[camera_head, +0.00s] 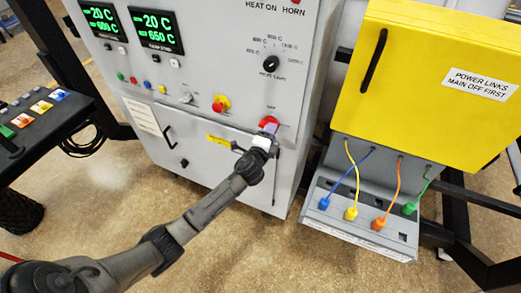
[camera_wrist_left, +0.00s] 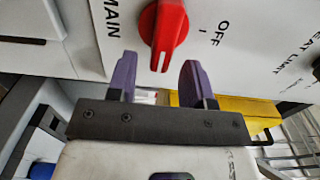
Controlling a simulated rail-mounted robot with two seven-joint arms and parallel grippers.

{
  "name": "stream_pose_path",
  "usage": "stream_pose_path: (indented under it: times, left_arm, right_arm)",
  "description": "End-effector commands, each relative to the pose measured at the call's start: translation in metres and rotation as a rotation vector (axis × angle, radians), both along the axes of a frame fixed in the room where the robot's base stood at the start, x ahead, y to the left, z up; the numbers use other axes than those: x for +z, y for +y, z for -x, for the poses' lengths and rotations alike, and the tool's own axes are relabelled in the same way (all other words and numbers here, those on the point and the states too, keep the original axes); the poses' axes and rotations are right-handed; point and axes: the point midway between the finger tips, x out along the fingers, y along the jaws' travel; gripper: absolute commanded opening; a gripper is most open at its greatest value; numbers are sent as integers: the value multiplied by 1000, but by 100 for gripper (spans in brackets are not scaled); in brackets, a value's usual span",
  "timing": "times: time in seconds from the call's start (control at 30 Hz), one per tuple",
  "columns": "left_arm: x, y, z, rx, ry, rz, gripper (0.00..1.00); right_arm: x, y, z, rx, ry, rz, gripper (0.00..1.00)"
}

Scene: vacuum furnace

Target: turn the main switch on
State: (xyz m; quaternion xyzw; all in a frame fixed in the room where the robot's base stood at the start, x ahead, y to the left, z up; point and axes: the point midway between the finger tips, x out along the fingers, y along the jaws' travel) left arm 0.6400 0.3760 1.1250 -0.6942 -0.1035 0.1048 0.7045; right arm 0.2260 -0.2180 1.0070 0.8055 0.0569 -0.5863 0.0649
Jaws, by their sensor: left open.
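The main switch is a red rotary knob (camera_wrist_left: 164,30) on the white panel in the left wrist view, between the labels MAIN and OFF. Its grip bar with a white mark points down in that picture, towards the gap between my fingers. In the head view my gripper mostly hides the switch. My left gripper (camera_wrist_left: 157,68) is open, its two purple fingers apart and empty, with the tips close to the knob. I cannot tell whether they touch it. In the head view my left gripper (camera_head: 269,127) is at the lower right of the furnace panel. My right gripper is not in view.
A red-and-yellow button (camera_head: 221,104) and a yellow tag (camera_head: 217,141) lie left of my gripper. The black heat limit knob (camera_head: 271,63) is above. A yellow box (camera_head: 425,85) with a link panel (camera_head: 365,215) and coloured plugs stands to the right.

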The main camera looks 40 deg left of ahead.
Motion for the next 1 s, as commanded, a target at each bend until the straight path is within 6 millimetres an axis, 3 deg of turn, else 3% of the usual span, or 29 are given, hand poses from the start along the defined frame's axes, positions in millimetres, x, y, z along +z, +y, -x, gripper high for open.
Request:
stream_pose_path:
  times: [0.2, 0.5, 0.7, 1.0]
  left_arm:
    - [-1, -13, 44, -1, 1, -1, 47]
    - [-1, -26, 87, 0, 1, -1, 47]
    - [0, -30, 99, 1, 0, -1, 47]
    - [0, -31, 102, 1, 1, -1, 47]
  right_arm:
    - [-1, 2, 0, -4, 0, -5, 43]
    - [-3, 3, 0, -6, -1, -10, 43]
    - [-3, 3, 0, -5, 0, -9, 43]
    - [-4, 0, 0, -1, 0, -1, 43]
